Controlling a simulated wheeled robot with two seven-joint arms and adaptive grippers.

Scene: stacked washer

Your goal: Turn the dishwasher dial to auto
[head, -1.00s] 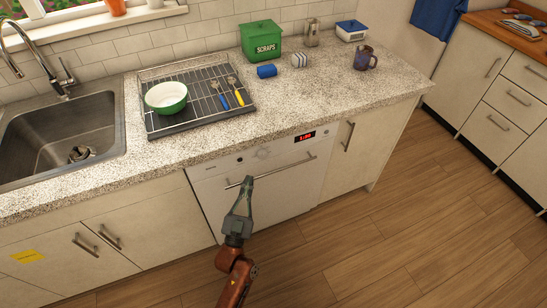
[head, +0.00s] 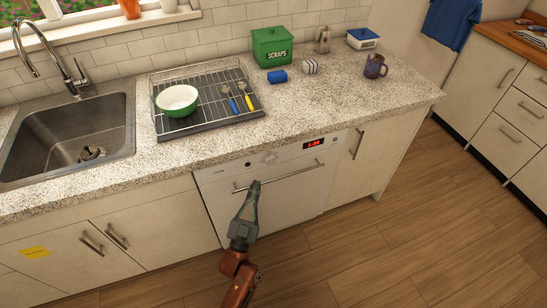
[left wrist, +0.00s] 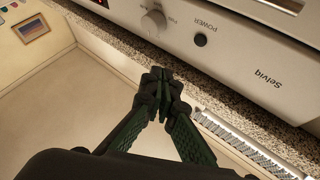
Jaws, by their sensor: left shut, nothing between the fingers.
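The white dishwasher (head: 285,195) stands shut under the counter, with a bar handle across its front. Its pale round dial (head: 269,157) is on the top panel, left of a red lit display (head: 314,143). The left wrist view shows the panel upside down, with the dial (left wrist: 153,22) beside a dark POWER button (left wrist: 200,40). Dial markings are too small to read. My left gripper (head: 256,184) is shut and empty in front of the door, near the handle and below the dial. Its fingertips (left wrist: 163,80) appear apart from the dial. My right gripper is out of view.
The speckled counter (head: 330,110) overhangs the panel. A dish rack (head: 205,125) with a green bowl and utensils, a sink (head: 70,135) and a green SCRAPS bin (head: 271,48) are on it. The wood floor (head: 390,250) in front is clear.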

